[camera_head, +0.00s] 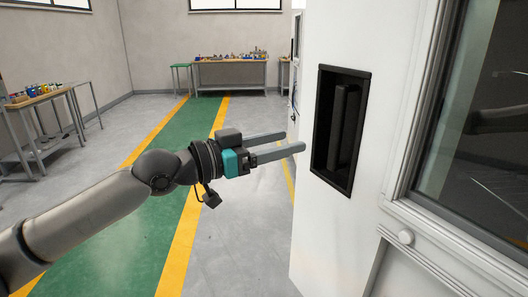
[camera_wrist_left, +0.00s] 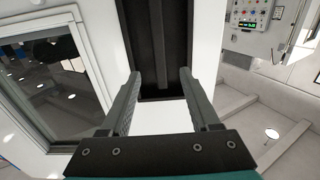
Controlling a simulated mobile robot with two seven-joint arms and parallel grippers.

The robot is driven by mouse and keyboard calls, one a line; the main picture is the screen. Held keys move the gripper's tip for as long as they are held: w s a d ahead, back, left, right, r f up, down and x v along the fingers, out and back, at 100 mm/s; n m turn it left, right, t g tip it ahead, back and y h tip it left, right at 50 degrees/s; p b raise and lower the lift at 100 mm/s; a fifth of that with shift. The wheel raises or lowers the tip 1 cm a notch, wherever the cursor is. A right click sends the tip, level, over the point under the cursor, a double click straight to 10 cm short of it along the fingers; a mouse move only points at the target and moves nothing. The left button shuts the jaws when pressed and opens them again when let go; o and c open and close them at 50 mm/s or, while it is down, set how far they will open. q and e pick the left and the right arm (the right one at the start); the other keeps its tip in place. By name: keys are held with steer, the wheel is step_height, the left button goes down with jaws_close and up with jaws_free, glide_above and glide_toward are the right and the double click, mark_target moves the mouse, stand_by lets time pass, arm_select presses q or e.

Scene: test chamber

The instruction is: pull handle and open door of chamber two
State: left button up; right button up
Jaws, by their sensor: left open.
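The chamber door (camera_head: 320,225) is a white panel at the right of the head view. Its handle (camera_head: 344,128) is a dark vertical bar inside a black recessed frame (camera_head: 318,150). My left gripper (camera_head: 290,141) is open and empty, pointing right at the recess, with its fingertips just left of the frame. In the left wrist view the two fingers (camera_wrist_left: 160,78) stand apart, with the black recess and the handle bar (camera_wrist_left: 177,40) beyond and between them. I cannot tell whether the fingers touch anything. My right gripper is not in view.
A window (camera_head: 475,130) is set in the white wall right of the handle. A control panel (camera_wrist_left: 250,14) shows in the wrist view. Workbenches (camera_head: 230,62) with small items stand at the back and left. The green floor lane (camera_head: 100,250) is clear.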

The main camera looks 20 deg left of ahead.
arm_select(q)
steer(key=shift+b+v, duration=0.65)
steer(key=shift+v, duration=1.05)
